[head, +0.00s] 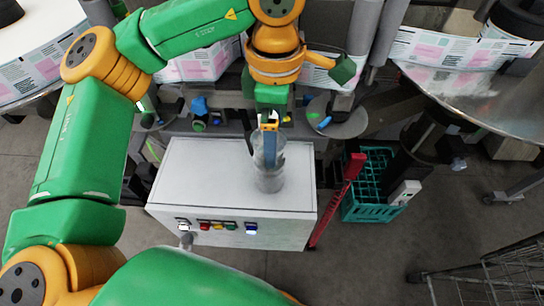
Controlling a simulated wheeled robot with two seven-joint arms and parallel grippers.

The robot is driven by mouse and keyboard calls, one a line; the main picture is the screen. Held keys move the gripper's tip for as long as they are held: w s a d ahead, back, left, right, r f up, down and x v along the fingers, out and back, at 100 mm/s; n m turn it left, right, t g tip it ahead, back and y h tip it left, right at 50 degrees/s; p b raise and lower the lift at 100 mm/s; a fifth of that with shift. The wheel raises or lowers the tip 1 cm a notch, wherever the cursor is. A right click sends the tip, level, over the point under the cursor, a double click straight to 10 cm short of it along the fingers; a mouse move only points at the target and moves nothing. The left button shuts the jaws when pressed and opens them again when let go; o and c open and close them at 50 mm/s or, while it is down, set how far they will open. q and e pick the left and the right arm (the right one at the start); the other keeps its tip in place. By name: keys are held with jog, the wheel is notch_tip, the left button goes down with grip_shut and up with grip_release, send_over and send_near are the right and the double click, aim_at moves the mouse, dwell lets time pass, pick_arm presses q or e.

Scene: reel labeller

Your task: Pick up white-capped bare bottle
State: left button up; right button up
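A clear, greyish bottle (268,178) with no label visible stands upright on top of a white control box (200,180), near its right side. My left arm comes in from the left, arches over the top and points down at the bottle. My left gripper (269,138) is at the bottle's upper part, with a finger in front of it. The gripper hides the bottle's neck and cap, so I cannot see the cap's colour or whether the fingers press on the bottle. My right gripper is not in view.
The box front has several coloured buttons (218,226). A red bar (338,198) rises at the box's right, beside a teal crate (374,211). Labeller parts and label reels (466,48) stand behind. A wire cart (500,275) is at lower right. The box top's left half is clear.

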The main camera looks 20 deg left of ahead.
pick_arm(q)
jog(key=shift+w+a+f, duration=0.2)
jog(key=shift+a, duration=0.15)
jog(key=shift+w+a+f, duration=0.15)
jog(key=shift+a, duration=0.35)
jog(key=shift+c, duration=0.6)
jog(key=c, duration=0.4)
jog(key=shift+s+d+r, duration=0.1)
jog(key=shift+s+d, duration=0.05)
jog(key=shift+d, duration=0.25)
jog(key=c, duration=1)
jog(key=shift+a, duration=0.15)
grip_shut()
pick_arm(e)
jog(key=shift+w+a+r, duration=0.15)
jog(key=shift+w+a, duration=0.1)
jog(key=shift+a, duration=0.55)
